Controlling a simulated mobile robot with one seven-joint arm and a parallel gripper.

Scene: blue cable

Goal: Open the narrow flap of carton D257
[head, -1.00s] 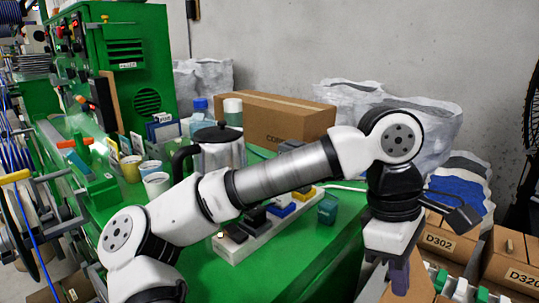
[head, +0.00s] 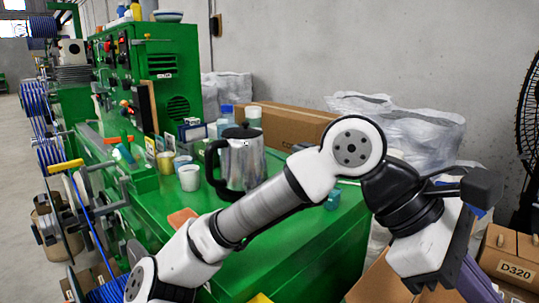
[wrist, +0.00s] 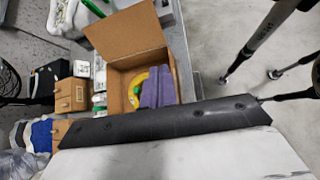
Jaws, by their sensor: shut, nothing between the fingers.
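No D257 label is readable in either view. In the wrist view an open brown carton (wrist: 121,78) stands with a large flap (wrist: 125,38) raised along one side; a yellow ring-shaped item (wrist: 134,97) with some green lies inside. I cannot tell if this is D257. My gripper's purple fingers (wrist: 153,88) are together and empty, and appear over this carton's opening; whether they touch it I cannot tell. In the head view the gripper (head: 474,284) is at the lower right, its fingertips cut off, beside brown cardboard (head: 380,285).
Carton D320 (head: 513,268) stands at the lower right. The green workbench (head: 285,255) holds a metal jug (head: 241,165), cups (head: 189,178) and a long brown box (head: 285,125). A black fan (head: 527,130) stands at the far right.

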